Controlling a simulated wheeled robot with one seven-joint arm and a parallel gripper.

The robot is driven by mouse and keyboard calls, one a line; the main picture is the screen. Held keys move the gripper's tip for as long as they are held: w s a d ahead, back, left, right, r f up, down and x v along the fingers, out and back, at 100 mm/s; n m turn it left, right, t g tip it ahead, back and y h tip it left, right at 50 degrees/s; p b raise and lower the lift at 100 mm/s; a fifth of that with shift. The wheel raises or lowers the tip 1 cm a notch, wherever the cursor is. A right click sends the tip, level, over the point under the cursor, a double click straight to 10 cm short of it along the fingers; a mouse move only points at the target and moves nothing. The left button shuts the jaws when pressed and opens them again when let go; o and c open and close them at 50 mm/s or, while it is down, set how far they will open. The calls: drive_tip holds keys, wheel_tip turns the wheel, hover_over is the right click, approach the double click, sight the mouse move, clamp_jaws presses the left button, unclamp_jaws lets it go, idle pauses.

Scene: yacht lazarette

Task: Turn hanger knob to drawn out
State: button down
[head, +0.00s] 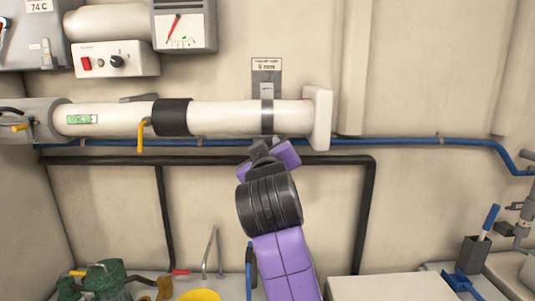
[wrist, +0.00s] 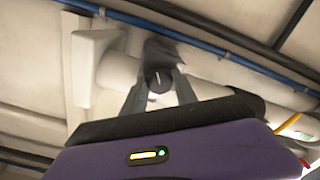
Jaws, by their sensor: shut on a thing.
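The hanger (head: 267,92) is a grey wall bracket with a dark strap around the white pipe (head: 215,117), under a small label. In the wrist view the hanger knob (wrist: 158,79) is a dark round knob with a pale line on its face, below the pipe. My gripper (wrist: 160,90) has one finger on each side of the knob and is shut on it. In the head view my gripper (head: 262,150) reaches up to the pipe's underside at the strap and hides the knob. How far the knob is drawn out I cannot tell.
A blue pipe (head: 400,141) and a black pipe (head: 330,159) run along the wall close to my gripper. A yellow lever (head: 141,137) hangs left of it. The white pipe's square end flange (head: 321,118) is just right. The wall further right is mostly bare.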

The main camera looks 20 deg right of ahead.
drive_tip(key=m, duration=0.2)
drive_tip(key=m+b, duration=0.1)
drive_tip(key=m, duration=0.1)
drive_tip(key=m+b, duration=0.1)
drive_tip(key=shift+f+m, duration=0.25)
drive_tip(key=shift+m, duration=0.15)
idle(0.4)
drive_tip(key=c, duration=1)
unclamp_jaws()
drive_tip(key=shift+r, duration=0.15)
drive_tip(key=b+v, duration=0.1)
drive_tip(key=v, duration=0.6)
drive_tip(key=shift+s+b, duration=0.3)
drive_tip(key=shift+s, duration=0.05)
drive_tip(key=shift+a+r, duration=0.1)
drive_tip(key=shift+r, duration=0.05)
